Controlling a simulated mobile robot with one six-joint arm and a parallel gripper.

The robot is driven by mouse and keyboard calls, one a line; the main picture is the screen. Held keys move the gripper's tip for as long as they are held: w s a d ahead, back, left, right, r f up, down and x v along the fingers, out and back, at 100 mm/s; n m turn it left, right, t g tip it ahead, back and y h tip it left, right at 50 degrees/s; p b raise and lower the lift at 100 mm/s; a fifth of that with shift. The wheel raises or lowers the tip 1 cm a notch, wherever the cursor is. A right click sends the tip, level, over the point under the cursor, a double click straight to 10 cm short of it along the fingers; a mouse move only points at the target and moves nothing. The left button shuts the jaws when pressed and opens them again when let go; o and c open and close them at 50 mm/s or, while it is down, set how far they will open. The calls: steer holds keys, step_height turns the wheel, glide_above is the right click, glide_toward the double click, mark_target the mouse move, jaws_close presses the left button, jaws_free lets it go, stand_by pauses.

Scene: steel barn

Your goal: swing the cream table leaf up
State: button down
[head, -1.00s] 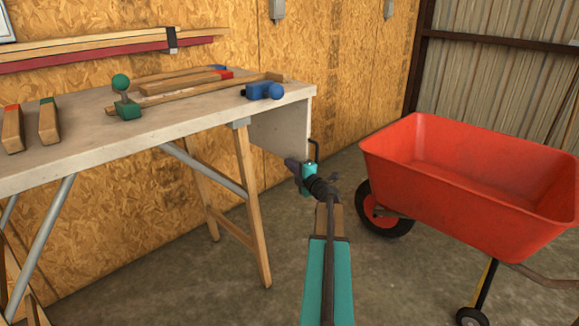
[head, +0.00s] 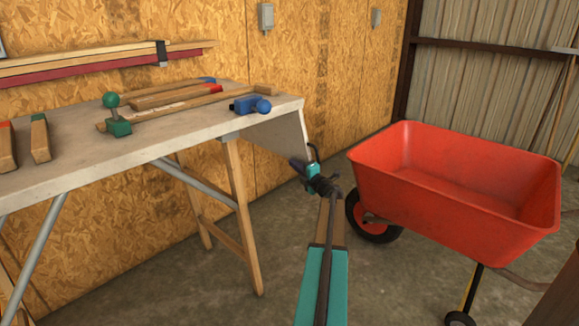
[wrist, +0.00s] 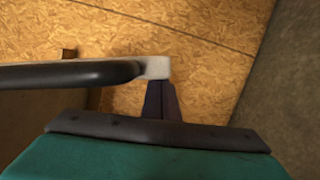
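The cream table leaf (head: 284,133) hangs from the right end of the workbench top in the head view. It is tilted, with its lower edge swung a little out to the right. My gripper (head: 296,163) is at the leaf's lower edge, with its dark fingers pointing to the left. In the wrist view the fingers (wrist: 160,100) are together, with only a thin line between them. A small pale piece, perhaps the leaf's edge, shows right at their tips. Whether anything is pinched between them is not visible; the contact with the leaf is partly hidden.
The workbench (head: 160,125) bears wooden clamps, a green-knobbed tool (head: 117,118) and a blue tool (head: 250,106). Its trestle leg (head: 243,215) stands left of my arm. A red wheelbarrow (head: 450,190) stands close on the right. Bare floor shows between them.

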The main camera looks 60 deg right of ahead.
mark_target(300, 161)
steer(key=shift+s+d+r+p, duration=0.2)
steer(key=shift+d+p, duration=0.15)
steer(key=shift+d, duration=0.45)
steer(key=shift+s+d+r+p, duration=0.15)
steer(key=shift+d+p, duration=0.2)
steer(key=shift+d, duration=0.45)
steer(key=shift+a+f, duration=0.1)
steer(key=shift+a, duration=0.05)
